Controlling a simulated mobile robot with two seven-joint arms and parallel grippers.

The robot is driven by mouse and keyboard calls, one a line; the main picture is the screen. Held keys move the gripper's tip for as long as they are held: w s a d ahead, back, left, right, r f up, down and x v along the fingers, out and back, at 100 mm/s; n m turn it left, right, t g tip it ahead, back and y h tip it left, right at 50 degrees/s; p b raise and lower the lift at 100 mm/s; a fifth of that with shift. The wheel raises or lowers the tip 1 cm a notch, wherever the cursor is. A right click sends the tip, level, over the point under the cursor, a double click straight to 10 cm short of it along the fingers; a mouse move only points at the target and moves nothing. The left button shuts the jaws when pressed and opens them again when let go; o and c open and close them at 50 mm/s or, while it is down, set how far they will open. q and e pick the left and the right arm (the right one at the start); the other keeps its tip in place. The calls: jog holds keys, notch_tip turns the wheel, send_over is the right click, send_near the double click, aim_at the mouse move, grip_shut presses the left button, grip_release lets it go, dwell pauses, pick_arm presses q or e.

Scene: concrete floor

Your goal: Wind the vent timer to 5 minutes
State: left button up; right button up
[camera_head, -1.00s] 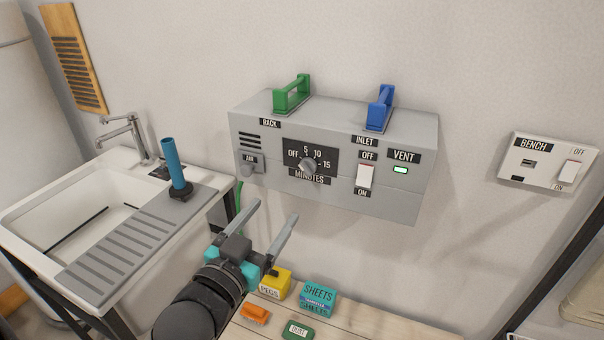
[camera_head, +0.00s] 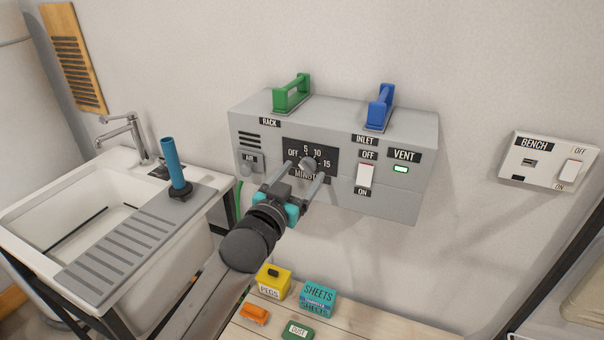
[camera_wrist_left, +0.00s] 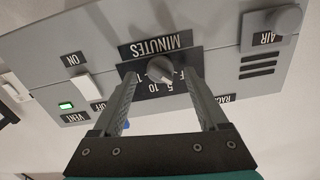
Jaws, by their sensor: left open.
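The vent timer is a round grey knob (camera_head: 308,164) on a black dial plate (camera_head: 326,157) marked OFF, 5, 10, 15 and MINUTES, on the front of a grey wall box (camera_head: 262,181). My left gripper (camera_head: 304,172) is open at the dial, with one finger on each side of the knob in the head view. In the left wrist view the knob (camera_wrist_left: 160,69) shows upside down, just beyond and between the two open fingertips (camera_wrist_left: 160,85). I cannot tell whether the fingers touch it. The knob's exact setting is unclear. My right gripper is not in view.
A white INLET switch (camera_head: 365,176) and a lit green VENT lamp (camera_head: 400,170) sit right of the dial; an AIR knob (camera_head: 247,168) sits left. Green (camera_head: 292,93) and blue (camera_head: 380,107) handles stand on top. Small boxes lie on the wooden bench (camera_head: 350,325) below.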

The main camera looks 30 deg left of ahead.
pick_arm(q)
jog(key=shift+w, duration=0.5)
grip_shut()
dwell(0.4)
